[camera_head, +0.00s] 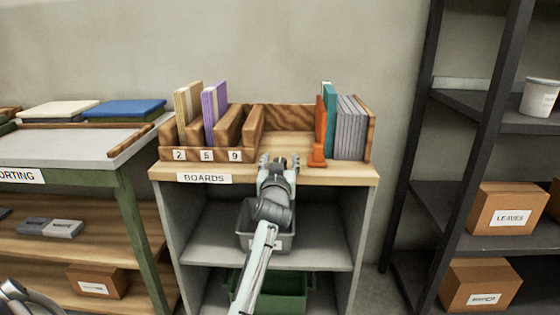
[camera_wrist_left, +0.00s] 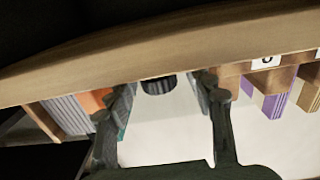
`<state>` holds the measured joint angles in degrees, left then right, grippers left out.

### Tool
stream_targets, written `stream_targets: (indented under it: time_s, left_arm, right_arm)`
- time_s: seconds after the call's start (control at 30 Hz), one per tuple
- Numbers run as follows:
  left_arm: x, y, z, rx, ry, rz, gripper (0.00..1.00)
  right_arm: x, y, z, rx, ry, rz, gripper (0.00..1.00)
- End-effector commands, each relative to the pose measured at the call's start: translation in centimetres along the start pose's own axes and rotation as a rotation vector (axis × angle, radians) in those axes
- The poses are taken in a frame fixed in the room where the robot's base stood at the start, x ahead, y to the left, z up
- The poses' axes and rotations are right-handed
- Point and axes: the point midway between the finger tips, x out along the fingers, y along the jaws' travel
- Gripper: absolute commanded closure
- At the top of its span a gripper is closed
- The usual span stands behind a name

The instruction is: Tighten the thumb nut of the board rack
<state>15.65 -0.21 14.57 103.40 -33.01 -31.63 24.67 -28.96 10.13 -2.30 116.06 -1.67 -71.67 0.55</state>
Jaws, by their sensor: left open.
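The wooden board rack (camera_head: 293,117) stands on top of the shelf unit, with yellow and purple boards at left and teal, orange and grey boards at right. My left gripper (camera_head: 280,160) is open at the front edge of that top, in front of the rack's middle. In the left wrist view, a short dark ribbed knob (camera_wrist_left: 158,84), apparently the thumb nut, shows between the open fingertips (camera_wrist_left: 165,88). I cannot tell whether a finger touches it. In the head view the gripper hides it. My right gripper is not in view.
A grey bin (camera_head: 245,232) sits on the shelf below. A sorting table (camera_head: 70,150) is at left, and a dark shelf with boxes (camera_head: 508,208) at right.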

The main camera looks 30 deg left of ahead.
Motion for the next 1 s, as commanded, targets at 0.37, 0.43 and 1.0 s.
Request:
stream_targets:
  time_s: [0.37,0.43,1.0]
  left_arm:
    - [0.0,0.0,-4.3,-0.003,0.007,0.0,0.47]
    - [0.0,0.0,-5.7,-0.001,0.006,0.0,0.47]
    - [0.0,0.0,-10.0,0.0,0.0,0.0,0.47]
  right_arm:
    - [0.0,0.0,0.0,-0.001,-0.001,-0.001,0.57]
    - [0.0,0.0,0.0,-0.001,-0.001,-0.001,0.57]
    - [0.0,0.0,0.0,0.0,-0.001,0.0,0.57]
